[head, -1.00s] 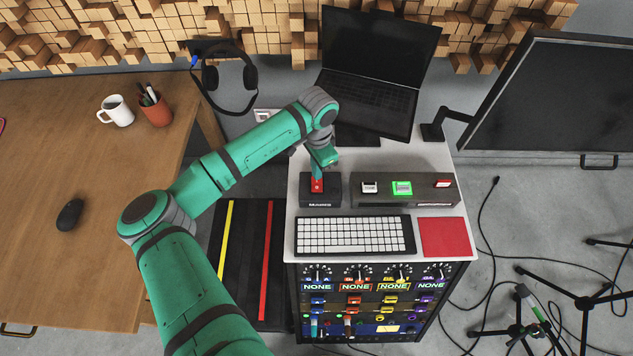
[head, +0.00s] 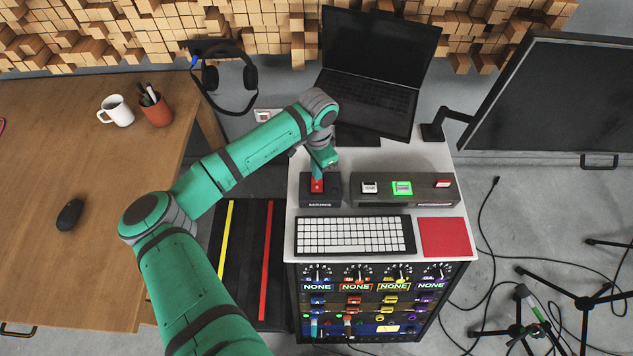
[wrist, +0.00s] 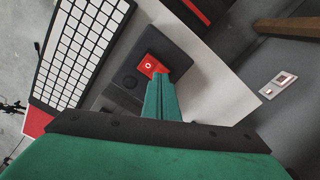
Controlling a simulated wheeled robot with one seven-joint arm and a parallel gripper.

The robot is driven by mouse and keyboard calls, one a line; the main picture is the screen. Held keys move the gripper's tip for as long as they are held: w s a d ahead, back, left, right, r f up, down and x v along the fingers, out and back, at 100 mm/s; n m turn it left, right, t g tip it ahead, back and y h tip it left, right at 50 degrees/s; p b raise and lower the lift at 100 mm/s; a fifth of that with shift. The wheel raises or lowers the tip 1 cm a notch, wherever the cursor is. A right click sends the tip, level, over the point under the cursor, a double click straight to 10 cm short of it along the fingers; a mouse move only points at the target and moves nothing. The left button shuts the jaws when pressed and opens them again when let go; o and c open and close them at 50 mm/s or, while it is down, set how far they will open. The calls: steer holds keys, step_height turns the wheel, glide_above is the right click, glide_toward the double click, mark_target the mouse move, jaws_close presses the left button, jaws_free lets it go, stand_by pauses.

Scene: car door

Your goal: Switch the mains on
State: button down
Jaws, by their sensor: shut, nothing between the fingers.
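The mains box (head: 321,202) is a small dark box with a label on its front. It stands on the white top of the rack cabinet, behind the keyboard. Its red switch (head: 317,187) sits on top and also shows in the wrist view (wrist: 149,66) with a white circle on it. My gripper (head: 319,175) is shut and empty, pointing down at the switch. In the wrist view the fingertips (wrist: 160,77) are right at the red switch's edge and cover part of it. I cannot tell for sure whether they touch it.
Right of the mains box is a dark panel (head: 420,198) with white, lit green and red buttons. A white keyboard (head: 352,235) and red pad (head: 443,237) lie in front. A laptop (head: 372,80) stands behind. A wall socket (wrist: 278,84) shows in the wrist view.

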steer(key=shift+f, duration=0.6)
stand_by(0.3)
step_height(320, 180, up, 7)
stand_by(0.9)
stand_by(0.6)
